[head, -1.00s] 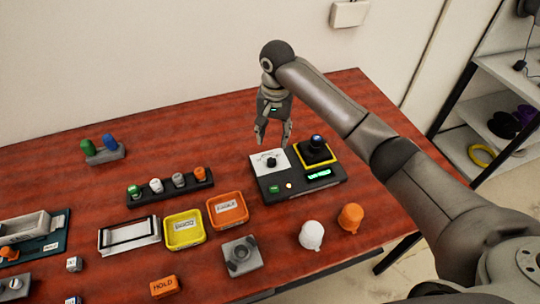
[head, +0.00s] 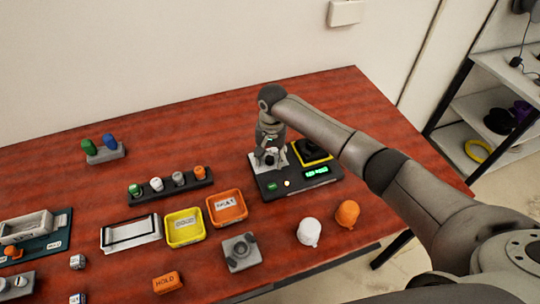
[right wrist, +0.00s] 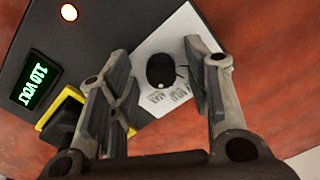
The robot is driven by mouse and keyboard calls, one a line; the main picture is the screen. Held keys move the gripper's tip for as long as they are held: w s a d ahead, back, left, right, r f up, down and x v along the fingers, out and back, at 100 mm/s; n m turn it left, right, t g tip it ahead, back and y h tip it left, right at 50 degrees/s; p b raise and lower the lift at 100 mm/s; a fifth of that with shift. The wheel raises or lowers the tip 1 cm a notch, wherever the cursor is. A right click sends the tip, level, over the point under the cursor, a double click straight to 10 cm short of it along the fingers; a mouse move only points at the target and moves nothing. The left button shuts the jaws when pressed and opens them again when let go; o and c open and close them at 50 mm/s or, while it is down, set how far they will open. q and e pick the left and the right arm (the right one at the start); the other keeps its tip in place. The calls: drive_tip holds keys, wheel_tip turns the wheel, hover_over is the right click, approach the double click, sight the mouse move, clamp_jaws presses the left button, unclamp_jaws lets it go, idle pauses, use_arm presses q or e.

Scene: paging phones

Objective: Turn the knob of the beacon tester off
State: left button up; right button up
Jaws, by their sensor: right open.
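The beacon tester (head: 297,186) is a dark box on the red table, with a white dial plate, a lit green display and a yellow-framed black socket. Its black knob (right wrist: 161,71) sits on the white plate (right wrist: 150,45) in the right wrist view. My right gripper (head: 270,162) is over the plate in the head view. In the right wrist view its open fingers (right wrist: 155,85) stand on either side of the knob, with gaps showing, not closed on it. The display (right wrist: 33,80) is lit and reads 110 VOLT. My left gripper is not in view.
A yellow tray (head: 171,241) and an orange tray (head: 213,221) lie left of the tester. White (head: 309,231) and orange (head: 347,213) caps stand in front of it. A rack of colored caps (head: 148,200) is further left. A grey block (head: 240,263) lies nearer me.

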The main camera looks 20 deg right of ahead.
clamp_jaws()
idle(0.4)
drive_tip(key=n+p, duration=0.2)
drive_tip(key=n, duration=0.1)
drive_tip(key=shift+r, duration=0.1)
drive_tip(key=n+p, duration=0.1)
drive_tip(key=n, duration=0.1)
drive_tip(key=shift+n, duration=0.3)
drive_tip(key=n+p, duration=0.1)
drive_tip(key=n, duration=0.4)
drive_tip(key=shift+n+p, duration=0.3)
drive_tip(key=shift+p, duration=0.05)
drive_tip(key=n, duration=0.3)
drive_tip(key=shift+g, duration=0.3)
drive_tip(key=shift+w+n, duration=0.1)
drive_tip(key=shift+n, duration=1.7)
